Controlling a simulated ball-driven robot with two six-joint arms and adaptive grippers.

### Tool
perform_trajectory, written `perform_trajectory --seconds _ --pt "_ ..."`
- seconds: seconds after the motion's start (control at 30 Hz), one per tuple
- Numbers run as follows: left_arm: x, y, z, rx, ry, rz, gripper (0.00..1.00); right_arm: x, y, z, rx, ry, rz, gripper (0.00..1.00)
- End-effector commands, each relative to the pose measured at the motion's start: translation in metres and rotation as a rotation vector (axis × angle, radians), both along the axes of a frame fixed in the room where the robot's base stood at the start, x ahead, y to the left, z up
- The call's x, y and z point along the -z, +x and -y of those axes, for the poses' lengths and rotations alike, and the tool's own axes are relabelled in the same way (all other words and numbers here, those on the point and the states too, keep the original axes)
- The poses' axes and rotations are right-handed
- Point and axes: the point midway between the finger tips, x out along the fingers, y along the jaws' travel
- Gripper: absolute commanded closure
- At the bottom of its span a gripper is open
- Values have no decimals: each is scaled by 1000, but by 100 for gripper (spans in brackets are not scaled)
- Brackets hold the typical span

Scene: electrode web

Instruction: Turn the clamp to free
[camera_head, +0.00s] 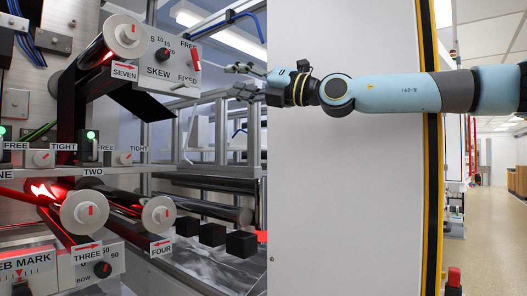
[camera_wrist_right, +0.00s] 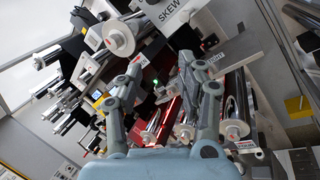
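Two white clamp knobs with red marks sit between FREE and TIGHT labels in the head view: a left one (camera_head: 42,158) and a right one (camera_head: 126,157). The marks are too small to read surely. My right gripper (camera_head: 236,80) is open and empty, right of the skew plate and apart from all knobs. In the right wrist view its fingers (camera_wrist_right: 162,62) are spread, with the machine beyond. My left gripper is not in view.
Rollers marked SEVEN (camera_head: 124,30), THREE (camera_head: 85,213) and FOUR (camera_head: 158,216) stick out from the machine. Several black blocks (camera_head: 242,243) lie below. A large white panel (camera_head: 345,200) stands behind my right arm, and an open aisle (camera_head: 490,235) lies at far right.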

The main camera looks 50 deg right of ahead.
Motion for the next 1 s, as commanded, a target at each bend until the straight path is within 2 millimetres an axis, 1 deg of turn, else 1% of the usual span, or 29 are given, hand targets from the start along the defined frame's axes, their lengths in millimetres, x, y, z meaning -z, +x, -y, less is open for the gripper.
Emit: perform_trajectory --seconds 0.03,0.3,0.4,0.6,0.7,0.8,1.0 --pt "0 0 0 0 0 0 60 13 0 0 -8 78 0 62" --pt "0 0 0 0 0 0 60 70 -5 11 20 451 9 62" --pt "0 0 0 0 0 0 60 92 -8 18 51 572 4 62" --pt "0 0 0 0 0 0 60 125 -14 28 110 741 -9 62" --pt "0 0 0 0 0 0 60 138 -17 31 135 799 -17 62" --pt "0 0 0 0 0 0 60 147 -19 34 153 837 -22 62" --pt "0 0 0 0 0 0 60 152 -20 36 166 861 -25 62"
